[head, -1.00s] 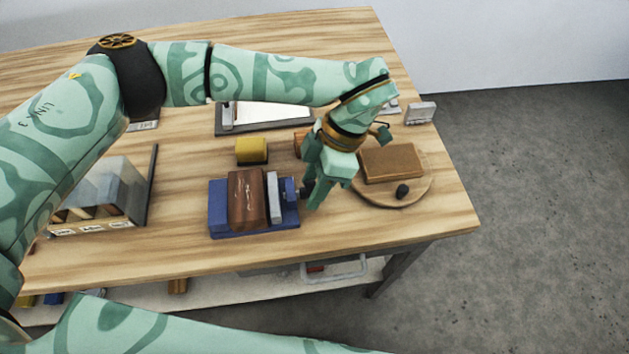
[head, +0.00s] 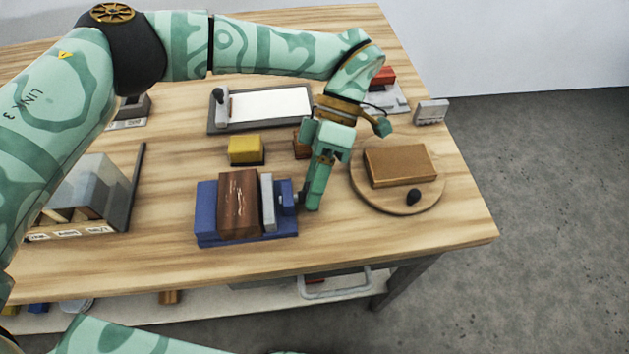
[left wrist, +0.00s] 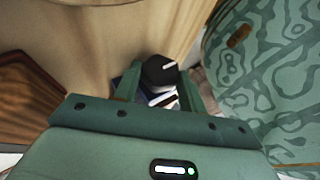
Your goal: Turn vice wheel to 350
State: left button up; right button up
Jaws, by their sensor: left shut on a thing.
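The blue vice (head: 212,230) stands on the wooden table with a brown wooden block (head: 238,205) between its jaws, beside the grey jaw plate (head: 268,202). The vice wheel is at its right end, mostly hidden behind my fingers in the head view. In the left wrist view the wheel (left wrist: 158,72) is a dark round knob with a white pointer mark towards the upper right. My left gripper (head: 308,200) is shut on the wheel, with one finger on each side of it in the left wrist view (left wrist: 157,88). No scale number is readable.
A round board (head: 372,200) with a brown block (head: 400,163) and a dark knob stands right of my gripper. A yellow block (head: 245,149) and a white-topped tray (head: 217,126) lie behind the vice. The table's front strip is clear.

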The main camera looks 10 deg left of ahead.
pick_arm(q)
jog(key=o, duration=1)
